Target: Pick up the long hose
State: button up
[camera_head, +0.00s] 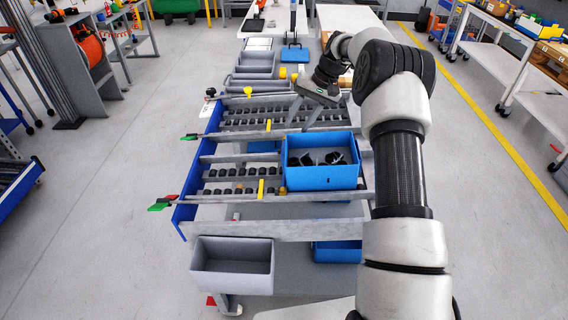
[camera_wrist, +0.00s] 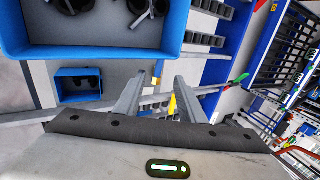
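My gripper (camera_head: 303,120) is above the roller rack, just behind the blue bin (camera_head: 322,178). In the wrist view my gripper (camera_wrist: 158,84) has its two grey fingers apart, with nothing held between them. The blue bin holds several black curved parts (camera_head: 334,158). In the wrist view the bin (camera_wrist: 100,52) fills the upper left, with black parts (camera_wrist: 146,8) inside, cut off by the frame edge. I cannot tell whether any of these is the long hose, and no other hose is clear on the rack.
The sloped roller rack (camera_head: 240,187) has blue sides and yellow and green clips. An empty grey bin (camera_head: 232,268) sits at its lower front. A lower blue bin (camera_wrist: 80,86) holds dark parts. A cart with an orange reel (camera_head: 90,48) stands left; open floor (camera_head: 110,220) lies left.

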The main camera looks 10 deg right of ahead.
jog(key=x, duration=0.8)
jog(key=shift+w+f, duration=0.1)
jog(key=shift+f, duration=0.1)
jog(key=shift+d, duration=0.1)
grip_shut()
